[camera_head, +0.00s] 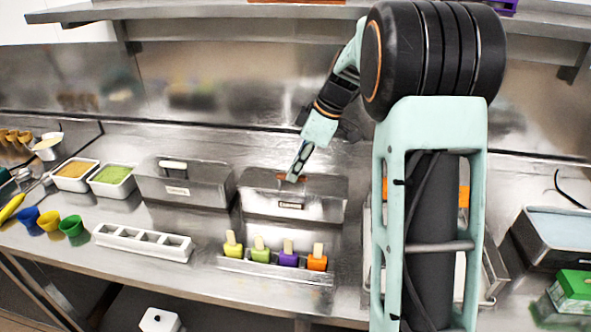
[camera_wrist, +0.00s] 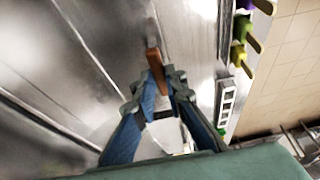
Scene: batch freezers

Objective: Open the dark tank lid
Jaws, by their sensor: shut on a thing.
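The tank with the brown-handled lid (camera_head: 262,178) stands at the middle of the counter, with a dark label (camera_head: 291,206) on its front. The lid looks seated on the tank, though my gripper and arm hide part of its top. My gripper (camera_head: 291,179) reaches down from behind onto the lid's handle. In the wrist view, my gripper (camera_wrist: 160,88) is shut on the brown handle (camera_wrist: 154,60), with the metal lid surface around it. A second tank (camera_head: 183,182) with a light handle stands to the left, its lid on.
A metal holder with several coloured popsicles (camera_head: 288,257) stands in front of the tank. A white divided tray (camera_head: 143,243), coloured cups (camera_head: 71,227) and topping tubs (camera_head: 111,178) sit to the left. A shelf (camera_head: 250,12) runs above.

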